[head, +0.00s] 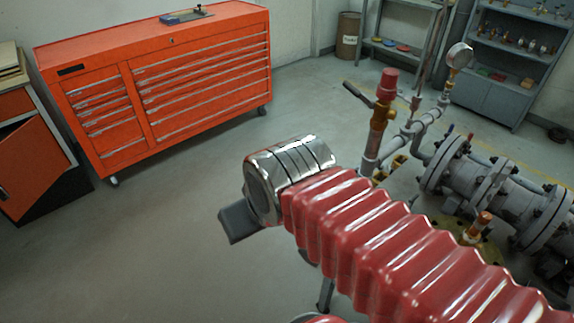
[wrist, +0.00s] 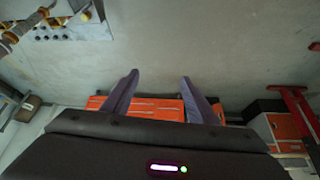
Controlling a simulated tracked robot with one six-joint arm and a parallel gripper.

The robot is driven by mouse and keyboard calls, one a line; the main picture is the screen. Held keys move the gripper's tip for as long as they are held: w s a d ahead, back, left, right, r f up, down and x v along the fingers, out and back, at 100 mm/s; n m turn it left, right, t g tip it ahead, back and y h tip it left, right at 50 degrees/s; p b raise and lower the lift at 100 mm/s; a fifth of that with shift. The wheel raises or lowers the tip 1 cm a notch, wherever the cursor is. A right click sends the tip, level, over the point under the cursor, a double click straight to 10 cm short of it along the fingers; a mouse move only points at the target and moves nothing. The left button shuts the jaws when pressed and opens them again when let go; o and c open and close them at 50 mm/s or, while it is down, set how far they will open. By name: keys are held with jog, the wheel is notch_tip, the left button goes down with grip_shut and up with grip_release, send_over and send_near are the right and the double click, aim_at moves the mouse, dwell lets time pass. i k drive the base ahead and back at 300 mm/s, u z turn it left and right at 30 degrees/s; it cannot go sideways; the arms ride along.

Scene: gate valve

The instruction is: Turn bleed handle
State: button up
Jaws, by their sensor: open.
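A pipe assembly stands right of centre in the head view, with a brass and red-capped valve (head: 384,105) on a vertical grey pipe. A dark lever handle (head: 357,94) sticks out to the left near its top; I cannot tell for sure that this is the bleed handle. My gripper (wrist: 160,77) is open and empty in the wrist view, its two dark fingers spread apart. In the head view my arm's silver wrist stands left of the valve and nearer the camera, and hides most of the gripper. I cannot make out the handle surely in the wrist view.
A pressure gauge (head: 460,55) sits on the piping, and large flanged grey pipes (head: 490,182) lie to the right. An orange tool cabinet (head: 165,85) stands at the back left. Shelves (head: 510,60) stand at the back right. The floor (head: 150,240) at left is clear.

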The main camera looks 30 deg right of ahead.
aim_at(411, 201)
jog(key=z, duration=1.55)
jog(key=k, duration=0.25)
jog(key=z, duration=0.6)
